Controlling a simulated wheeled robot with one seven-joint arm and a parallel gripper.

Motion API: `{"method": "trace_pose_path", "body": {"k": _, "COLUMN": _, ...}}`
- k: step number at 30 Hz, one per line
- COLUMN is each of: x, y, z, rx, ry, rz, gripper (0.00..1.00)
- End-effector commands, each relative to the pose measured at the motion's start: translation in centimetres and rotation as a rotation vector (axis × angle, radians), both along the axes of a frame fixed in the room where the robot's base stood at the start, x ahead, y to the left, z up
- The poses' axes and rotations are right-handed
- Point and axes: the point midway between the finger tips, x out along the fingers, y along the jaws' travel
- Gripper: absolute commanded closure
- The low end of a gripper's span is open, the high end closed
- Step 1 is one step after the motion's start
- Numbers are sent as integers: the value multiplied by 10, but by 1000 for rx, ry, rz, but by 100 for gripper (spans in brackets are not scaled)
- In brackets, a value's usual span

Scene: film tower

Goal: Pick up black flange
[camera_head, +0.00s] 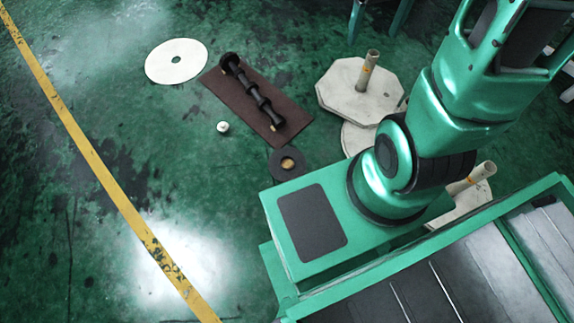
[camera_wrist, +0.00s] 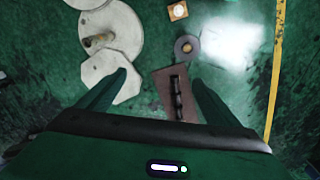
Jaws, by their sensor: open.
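The black flange (camera_head: 287,164) is a flat dark ring with a brass-coloured centre. It lies on the green floor near the lower end of a brown board. It also shows in the wrist view (camera_wrist: 180,49), just beyond the board's end. My gripper (camera_wrist: 160,78) is open, its two green fingers spread and empty. It appears high above the floor, with the flange farther up the picture than the fingertips and apart from them. My gripper is out of the head view.
The brown board (camera_head: 216,84) carries a long black stepped shaft (camera_head: 250,86). Pale plates with upright posts (camera_head: 335,90) stand to the right. A white disc (camera_head: 160,62) and a small white piece (camera_head: 223,127) lie left. A yellow line (camera_head: 90,155) crosses clear floor.

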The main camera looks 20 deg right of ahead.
Motion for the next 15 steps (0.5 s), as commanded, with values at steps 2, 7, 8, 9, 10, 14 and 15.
{"method": "trace_pose_path", "body": {"k": 2, "x": 24, "y": -1, "z": -23, "rx": 3, "ry": 2, "rz": 66, "gripper": 15}}
{"method": "trace_pose_path", "body": {"k": 7, "x": 72, "y": 1, "z": -73, "rx": 11, "ry": -14, "rz": 209, "gripper": 15}}
{"method": "trace_pose_path", "body": {"k": 8, "x": 79, "y": 1, "z": -83, "rx": 11, "ry": -18, "rz": 233, "gripper": 15}}
{"method": "trace_pose_path", "body": {"k": 9, "x": 90, "y": 3, "z": -96, "rx": 15, "ry": -24, "rz": 266, "gripper": 15}}
{"method": "trace_pose_path", "body": {"k": 10, "x": 97, "y": 4, "z": -106, "rx": 18, "ry": -26, "rz": 290, "gripper": 15}}
{"method": "trace_pose_path", "body": {"k": 14, "x": 125, "y": 10, "z": -153, "rx": 29, "ry": -44, "rz": 395, "gripper": 15}}
{"method": "trace_pose_path", "body": {"k": 15, "x": 132, "y": 13, "z": -169, "rx": 34, "ry": -49, "rz": 426, "gripper": 15}}
